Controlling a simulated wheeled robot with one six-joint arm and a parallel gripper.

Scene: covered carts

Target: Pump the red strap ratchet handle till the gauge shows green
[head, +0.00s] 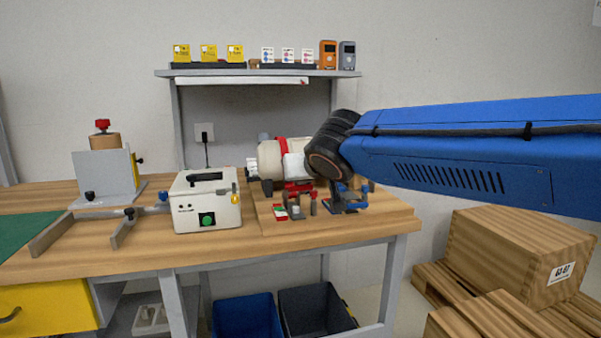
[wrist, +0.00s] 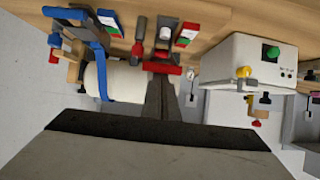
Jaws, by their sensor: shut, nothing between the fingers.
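The red strap ratchet (head: 300,188) sits on a wooden board in front of a pale cylinder (head: 268,161). Its red handle (wrist: 161,68) shows in the wrist view, crosswise just beyond my fingertips. My gripper (wrist: 162,88) is shut and empty, its tips close to or touching the handle; I cannot tell which. A small gauge plate with red, white and green areas (wrist: 188,35) stands beside the red ratchet; it also shows in the head view (head: 280,212). Its reading is too small to tell. A blue ratchet (wrist: 85,30) with its own gauge (wrist: 107,18) stands beside it.
A white box with a green button (head: 207,203) stands on the bench left of the ratchets. A grey shelf (head: 258,73) with small items is above. Wooden boxes (head: 520,255) are at the right. Blue and dark bins (head: 248,315) are under the bench.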

